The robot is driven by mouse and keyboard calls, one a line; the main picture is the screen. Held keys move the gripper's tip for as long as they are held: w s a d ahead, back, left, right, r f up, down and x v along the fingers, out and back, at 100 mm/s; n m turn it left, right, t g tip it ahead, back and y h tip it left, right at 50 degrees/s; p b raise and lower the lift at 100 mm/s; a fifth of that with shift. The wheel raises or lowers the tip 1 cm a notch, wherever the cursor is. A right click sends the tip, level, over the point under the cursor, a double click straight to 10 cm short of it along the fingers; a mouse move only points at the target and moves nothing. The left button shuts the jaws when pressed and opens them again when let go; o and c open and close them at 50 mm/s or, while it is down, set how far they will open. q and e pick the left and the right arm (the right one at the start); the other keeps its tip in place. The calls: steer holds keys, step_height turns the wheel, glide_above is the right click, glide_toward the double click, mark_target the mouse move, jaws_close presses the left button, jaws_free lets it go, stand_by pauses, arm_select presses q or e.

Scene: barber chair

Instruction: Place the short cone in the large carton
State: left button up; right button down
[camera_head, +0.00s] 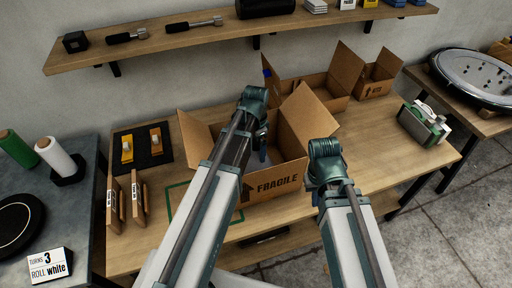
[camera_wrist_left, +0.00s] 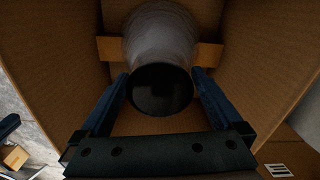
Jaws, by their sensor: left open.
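The large carton (camera_head: 272,186), marked FRAGILE, stands open on the wooden bench, flaps up. My left gripper (camera_head: 263,154) reaches down into it and is mostly hidden by my arm. In the left wrist view, a smooth grey cone (camera_wrist_left: 162,38) with a dark round end lies between brown cardboard walls (camera_wrist_left: 255,60). The open fingers of my left gripper (camera_wrist_left: 160,74) are on either side of the dark end. I cannot tell whether they touch it. A pale bit beside the gripper in the head view may be the cone. My right arm ends right of the carton; its fingers are hidden.
A medium open carton (camera_head: 325,92) and a small one (camera_head: 375,75) stand behind. A green-and-white device (camera_head: 423,122) is at the right. A black mat (camera_head: 142,146) and upright brown panels (camera_head: 125,200) are at the left. A shelf (camera_head: 240,36) runs above.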

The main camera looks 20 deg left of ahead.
arm_select(q)
step_height(320, 180, up, 12)
steer(key=p, duration=1.1)
steer(key=shift+f, duration=0.2)
steer(key=shift+s+d+f, duration=0.1)
steer(key=shift+s+d, duration=0.15)
steer(key=shift+s, duration=0.05)
steer(key=s+d+n+y, duration=0.1)
steer(key=s+d+n, duration=0.4)
steer(key=s+d, duration=0.5)
steer(key=s, duration=0.4)
steer(key=shift+s+d, duration=0.2)
steer(key=shift+s, duration=0.15)
arm_select(e)
step_height(320, 180, up, 12)
steer(key=shift+f, duration=0.25)
